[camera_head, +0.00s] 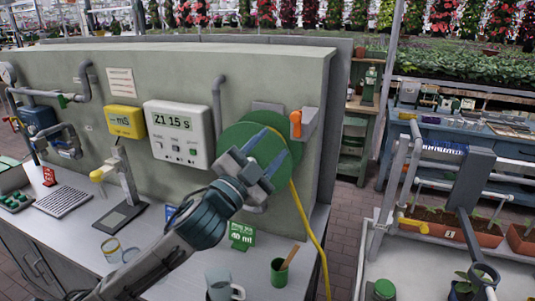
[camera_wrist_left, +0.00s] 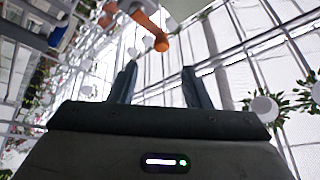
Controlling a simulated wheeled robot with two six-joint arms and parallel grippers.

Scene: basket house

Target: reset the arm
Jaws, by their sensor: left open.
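My left gripper (camera_head: 252,168) is raised in front of the green hose reel (camera_head: 285,140) on the wall panel. Its two fingers are spread apart with nothing between them. In the left wrist view the fingers (camera_wrist_left: 160,85) are also apart and empty. An orange lever (camera_head: 296,124) sits on a grey mount just right of the reel. An orange part (camera_wrist_left: 150,30) shows beyond the fingers in the left wrist view, apart from them. My right gripper is not in view.
A yellow hose (camera_head: 308,232) hangs from the reel. The counter below holds a green cup (camera_head: 279,272), a grey mug (camera_head: 220,284), a green sign (camera_head: 242,236), a stand (camera_head: 122,215) and a keyboard (camera_head: 63,198). A planter rack (camera_head: 430,232) stands at the right; brick floor lies between.

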